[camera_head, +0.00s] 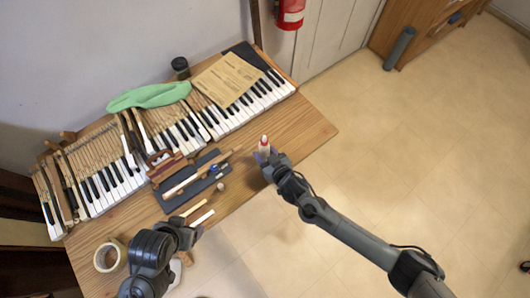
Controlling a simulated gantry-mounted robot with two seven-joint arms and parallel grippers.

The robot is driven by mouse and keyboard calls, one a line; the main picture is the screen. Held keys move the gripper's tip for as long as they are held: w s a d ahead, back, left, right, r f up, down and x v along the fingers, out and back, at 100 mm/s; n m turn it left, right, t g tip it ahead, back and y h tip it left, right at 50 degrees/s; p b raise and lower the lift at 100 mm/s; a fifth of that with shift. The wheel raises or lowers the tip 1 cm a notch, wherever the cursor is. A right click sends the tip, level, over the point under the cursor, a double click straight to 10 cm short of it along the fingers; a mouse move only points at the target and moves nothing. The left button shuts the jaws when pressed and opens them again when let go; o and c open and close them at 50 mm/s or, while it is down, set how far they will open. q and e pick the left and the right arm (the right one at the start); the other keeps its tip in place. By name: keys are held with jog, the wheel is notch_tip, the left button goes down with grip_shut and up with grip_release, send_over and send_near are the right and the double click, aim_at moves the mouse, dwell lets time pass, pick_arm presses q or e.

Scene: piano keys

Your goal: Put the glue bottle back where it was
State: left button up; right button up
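The glue bottle (264,144), small and white with a red tip, is upright near the right front edge of the wooden workbench (307,131). My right gripper (264,158) is at the bottle's near side, its fingertips overlapping the bottle's lower part in the picture. I cannot tell whether the fingers are closed on the bottle, nor whether its base touches the bench; the base is hidden. My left gripper (197,228) is low over the bench's front edge, near a loose white piano key (202,217). Its fingers are too small and dark to read.
Rows of piano keys (108,188) fill the back of the bench, with a green cloth (149,96) and a paper sheet (227,78) on them. A dark tool tray (190,181) lies mid-bench. The bench's right end is clear.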

jog(key=shift+o, duration=1.4)
jog(key=shift+r, duration=0.1)
jog(key=shift+s+d+r, duration=0.25)
jog(key=shift+s, duration=0.15)
jog(key=s+d+r+m+g+h+p, duration=0.1)
jog(key=s+d+r, duration=0.3)
jog(key=s, duration=0.2)
jog(key=s+d+r+m+g+h+p, duration=0.1)
jog(key=s+d+r+m+h, duration=0.2)
jog(key=s, duration=0.4)
jog(key=s+d+r+g+h, duration=0.2)
jog(key=s+d+g, duration=0.4)
jog(key=s+d, duration=0.6)
jog(key=shift+s+d+r, duration=0.4)
jog(key=shift+d+r, duration=0.05)
jog(key=shift+d, duration=0.7)
